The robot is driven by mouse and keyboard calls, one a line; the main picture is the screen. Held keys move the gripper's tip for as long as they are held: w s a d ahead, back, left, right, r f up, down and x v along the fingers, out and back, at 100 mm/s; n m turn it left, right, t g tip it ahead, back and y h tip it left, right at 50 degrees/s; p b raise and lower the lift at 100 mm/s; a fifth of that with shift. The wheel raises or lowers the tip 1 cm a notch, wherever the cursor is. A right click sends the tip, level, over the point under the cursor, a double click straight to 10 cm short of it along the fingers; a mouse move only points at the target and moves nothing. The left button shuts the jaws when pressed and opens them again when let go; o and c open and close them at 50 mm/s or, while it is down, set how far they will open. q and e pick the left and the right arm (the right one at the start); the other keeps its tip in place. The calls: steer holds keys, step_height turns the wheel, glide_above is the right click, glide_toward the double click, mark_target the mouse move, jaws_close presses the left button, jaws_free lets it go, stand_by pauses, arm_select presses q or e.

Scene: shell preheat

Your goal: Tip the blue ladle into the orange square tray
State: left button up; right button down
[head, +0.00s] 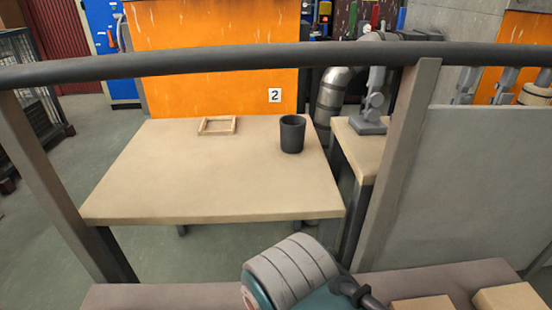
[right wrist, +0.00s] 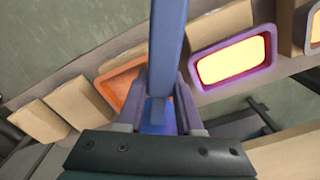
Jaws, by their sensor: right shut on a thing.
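In the right wrist view my right gripper (right wrist: 160,108) is shut on the blue ladle (right wrist: 168,50). Its long blue handle runs from between the fingers up past the top edge. I cannot make out the ladle's bowl or what it holds. The orange square tray (right wrist: 106,80) lies beyond the gripper, just left of the handle. It is tilted in the picture and partly hidden by the left finger. I see no glow in its visible part. The head view shows neither ladle nor orange tray. My left gripper is in neither view.
A purple tray (right wrist: 270,58) with a glowing yellow filling (right wrist: 232,60) is right of the handle. Another glowing tray (right wrist: 308,38) is cut off at right. Tan blocks (right wrist: 40,122) stand left. A railing (head: 200,60) crosses before a table (head: 190,180) with a dark cup (head: 292,135).

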steer(key=shift+f+y+b, duration=0.3)
steer(key=shift+f+b, duration=0.25)
steer(key=shift+f, duration=0.3)
steer(key=shift+t+y, duration=0.3)
steer(key=shift+y, duration=0.1)
steer(key=shift+w+a+f+y, duration=0.1)
steer(key=shift+a+y, duration=0.05)
steer(key=shift+y, duration=0.15)
steer(key=shift+t+p, duration=0.3)
steer(key=shift+p, duration=0.15)
steer(key=shift+y+p, duration=0.3)
steer(key=shift+y, duration=0.3)
steer(key=shift+t+y, duration=0.6)
steer(key=shift+y, duration=0.1)
steer(key=t+y+b, duration=0.1)
steer(key=y+b, duration=0.2)
steer(key=b, duration=0.1)
steer(key=t+y+b, duration=0.2)
steer(key=b, duration=0.3)
steer(key=shift+y, duration=0.4)
